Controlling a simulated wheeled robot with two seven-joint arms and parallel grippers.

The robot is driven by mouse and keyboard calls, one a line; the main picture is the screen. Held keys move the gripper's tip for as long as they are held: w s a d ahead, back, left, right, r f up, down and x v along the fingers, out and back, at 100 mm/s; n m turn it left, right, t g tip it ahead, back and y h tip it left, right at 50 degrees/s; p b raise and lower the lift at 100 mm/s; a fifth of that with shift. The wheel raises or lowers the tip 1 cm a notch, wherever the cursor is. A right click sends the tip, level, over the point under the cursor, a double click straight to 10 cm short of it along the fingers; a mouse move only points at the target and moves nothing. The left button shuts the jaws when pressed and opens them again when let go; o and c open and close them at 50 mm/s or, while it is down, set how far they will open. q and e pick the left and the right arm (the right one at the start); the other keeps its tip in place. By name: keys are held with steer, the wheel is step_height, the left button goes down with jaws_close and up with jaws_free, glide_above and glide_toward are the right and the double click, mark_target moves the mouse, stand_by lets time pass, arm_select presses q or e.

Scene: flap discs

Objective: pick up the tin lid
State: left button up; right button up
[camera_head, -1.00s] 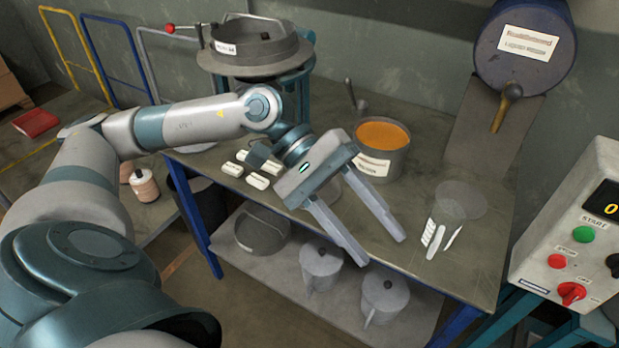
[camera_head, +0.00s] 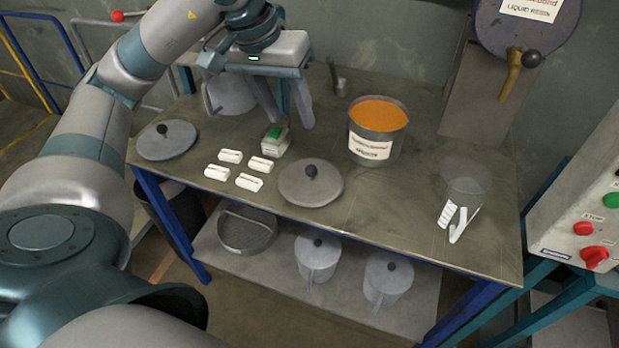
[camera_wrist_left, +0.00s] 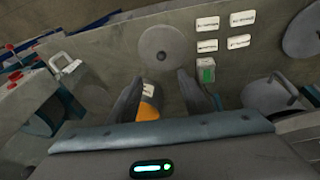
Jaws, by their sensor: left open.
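Two round grey lids with dark knobs lie flat on the workbench. One lid (camera_head: 322,190) is near the front edge at the middle, and the other lid (camera_head: 167,142) is at the left end. I cannot tell which is the tin lid. A tin of orange material (camera_head: 375,142) stands uncovered to the right. My left gripper (camera_head: 289,122) is open and empty, raised over the back of the bench, clear of both lids. In the left wrist view the middle lid (camera_wrist_left: 163,58) lies beyond the fingertips (camera_wrist_left: 157,82), and the left-end lid (camera_wrist_left: 304,40) is at the right edge.
Several white blocks (camera_head: 249,183) and a small green-topped box (camera_head: 275,141) lie between the lids. A clear container (camera_head: 465,180) with white strips stands at right. A grey pot (camera_head: 228,95) stands behind my gripper. Lidded jugs (camera_head: 318,258) stand on the lower shelf.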

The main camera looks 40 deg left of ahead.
arm_select(q)
steer(key=p, duration=0.2)
glide_above(311, 168)
steer(key=s, duration=0.2)
steer(key=f, duration=1.1)
steer(key=shift+w+a+f, duration=0.25)
steer(key=shift+a+f, duration=0.05)
steer(key=shift+f, duration=0.05)
arm_select(e)
steer(key=shift+w+a+r+t, duration=0.6)
steer(key=shift+a+r+t, duration=0.1)
steer(key=shift+a+r, duration=0.15)
arm_select(q)
steer(key=shift+f, duration=0.1)
